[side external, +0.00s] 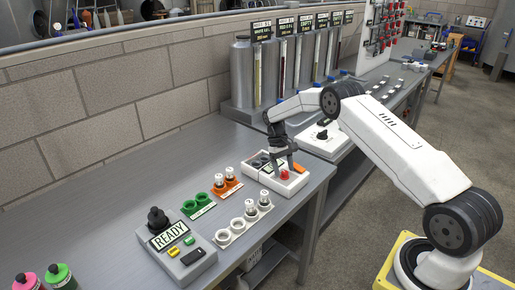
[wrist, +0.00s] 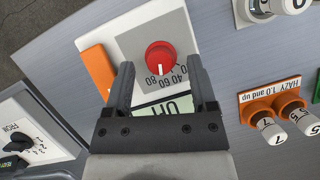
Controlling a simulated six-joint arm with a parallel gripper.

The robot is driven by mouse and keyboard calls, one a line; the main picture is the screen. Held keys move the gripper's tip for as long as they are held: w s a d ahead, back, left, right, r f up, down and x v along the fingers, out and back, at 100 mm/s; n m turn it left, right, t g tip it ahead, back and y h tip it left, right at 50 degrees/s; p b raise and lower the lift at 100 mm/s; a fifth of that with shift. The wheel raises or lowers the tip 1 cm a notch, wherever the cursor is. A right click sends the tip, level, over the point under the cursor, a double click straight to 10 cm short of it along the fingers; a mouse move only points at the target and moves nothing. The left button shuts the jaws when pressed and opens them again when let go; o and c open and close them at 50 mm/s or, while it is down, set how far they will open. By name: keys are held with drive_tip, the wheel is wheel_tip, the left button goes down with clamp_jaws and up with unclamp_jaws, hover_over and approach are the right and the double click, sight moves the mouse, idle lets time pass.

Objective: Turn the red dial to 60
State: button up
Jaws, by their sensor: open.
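The red dial (wrist: 161,57) is on a grey panel of a white box (wrist: 125,25), with 40, 60 and 80 readable on its scale. A white mark on the dial points toward the 60 and 80 side; its exact reading is unclear. My gripper (wrist: 160,66) is open, with one finger on either side of the dial in the wrist view; contact is not visible. A display below the dial is partly hidden by my gripper. In the side view the red dial (side external: 284,175) shows just below my gripper (side external: 283,164).
An orange block (wrist: 98,72) is on the white box beside the dial. An orange holder with vials (side external: 228,187), a green holder (side external: 198,207) and a white vial holder (side external: 241,227) stand nearby. A READY box (side external: 184,262) is nearer the front. Steel tanks (side external: 243,70) stand behind.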

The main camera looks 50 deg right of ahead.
drive_tip(key=v, duration=0.7)
drive_tip(key=shift+r, duration=0.2)
drive_tip(key=shift+w, duration=0.1)
drive_tip(key=s+a+r+n+t+h, duration=0.1)
drive_tip(key=s+a+r+t, duration=0.2)
drive_tip(key=a, duration=0.4)
drive_tip(key=s+a+r+n+t, duration=0.1)
drive_tip(key=s+a+r, duration=0.2)
drive_tip(key=s+a, duration=0.3)
drive_tip(key=s+a+t, duration=0.1)
drive_tip(key=s+a, duration=0.3)
drive_tip(key=s, duration=0.3)
drive_tip(key=s+a+n+t, duration=0.1)
drive_tip(key=s+a, duration=0.3)
drive_tip(key=s, duration=0.4)
drive_tip(key=shift+s+a+t, duration=0.15)
drive_tip(key=shift+a+t, duration=0.2)
drive_tip(key=shift+t, duration=0.05)
